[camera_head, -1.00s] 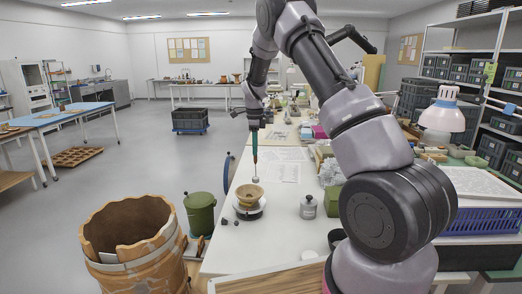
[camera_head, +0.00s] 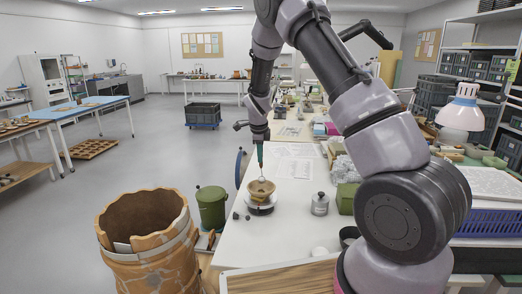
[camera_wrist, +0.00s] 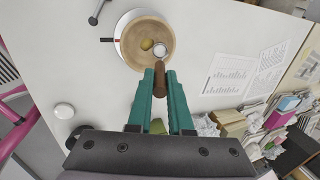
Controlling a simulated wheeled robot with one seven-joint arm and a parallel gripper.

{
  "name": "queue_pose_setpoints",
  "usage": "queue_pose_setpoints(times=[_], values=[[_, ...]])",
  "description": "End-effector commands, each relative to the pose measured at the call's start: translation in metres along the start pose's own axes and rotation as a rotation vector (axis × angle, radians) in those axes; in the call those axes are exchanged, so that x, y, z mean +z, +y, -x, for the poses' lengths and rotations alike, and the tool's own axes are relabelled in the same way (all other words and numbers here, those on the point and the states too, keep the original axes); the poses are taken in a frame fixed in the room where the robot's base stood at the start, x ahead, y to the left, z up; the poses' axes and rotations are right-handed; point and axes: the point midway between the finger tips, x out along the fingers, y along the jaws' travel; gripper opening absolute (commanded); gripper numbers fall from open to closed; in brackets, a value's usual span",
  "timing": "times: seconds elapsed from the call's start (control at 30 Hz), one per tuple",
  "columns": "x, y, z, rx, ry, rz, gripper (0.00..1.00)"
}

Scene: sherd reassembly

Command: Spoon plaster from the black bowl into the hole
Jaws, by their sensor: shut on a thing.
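My gripper (camera_wrist: 160,80) has teal fingers shut on the brown handle of a spoon (camera_wrist: 161,76). In the head view my gripper (camera_head: 260,155) points down over the tan pottery bowl (camera_head: 261,190). The spoon's pale round end lies over the inside of this bowl (camera_wrist: 133,52); I cannot tell whether it touches. A yellowish oval patch shows inside the bowl, left of the spoon end. I cannot make out the hole for certain. The bowl sits on a white round stand (camera_head: 262,208). The black bowl (camera_head: 349,235) is at the table's near right, partly behind my arm; its contents are hidden.
A grey lidded jar (camera_head: 320,204) and a green container (camera_head: 347,198) stand right of the pottery bowl. A white disc (camera_wrist: 64,110) lies on the table. Papers lie behind the bowl.

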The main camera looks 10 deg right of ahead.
Motion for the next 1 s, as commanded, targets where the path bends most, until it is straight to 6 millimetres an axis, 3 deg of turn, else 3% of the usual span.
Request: queue_pose_setpoints(times=[0.2, 1.0], values=[[0.002, 0.025, -0.006, -0.135, 0.004, 0.008, 0.00], [-0.001, 0.094, -0.031, -0.674, 0.004, 0.007, 0.00]])
